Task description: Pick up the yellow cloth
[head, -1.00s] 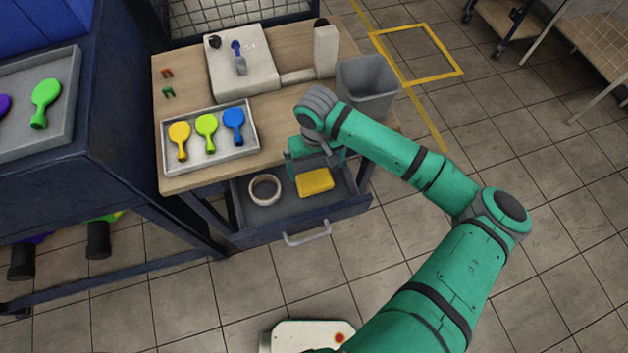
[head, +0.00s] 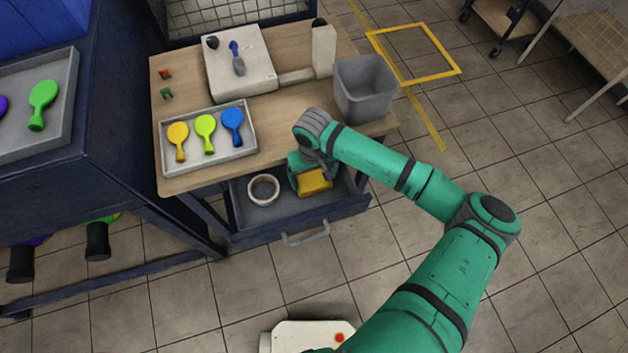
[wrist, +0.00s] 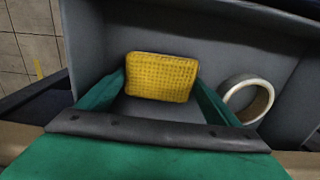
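The yellow cloth (head: 314,182) is a folded, textured block lying in the open drawer (head: 240,212) under the wooden table. In the wrist view the cloth (wrist: 161,77) lies ahead, between the tips of my two green fingers. My gripper (wrist: 160,88) is open, with one finger on each side of the cloth. A narrow gap seems to show on the left; whether the right finger touches I cannot tell. In the head view my gripper (head: 308,178) is down in the drawer and partly covers the cloth.
A roll of tape (head: 263,189) lies in the drawer left of the cloth; in the wrist view it is right of my gripper (wrist: 247,98). Drawer walls stand close around.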

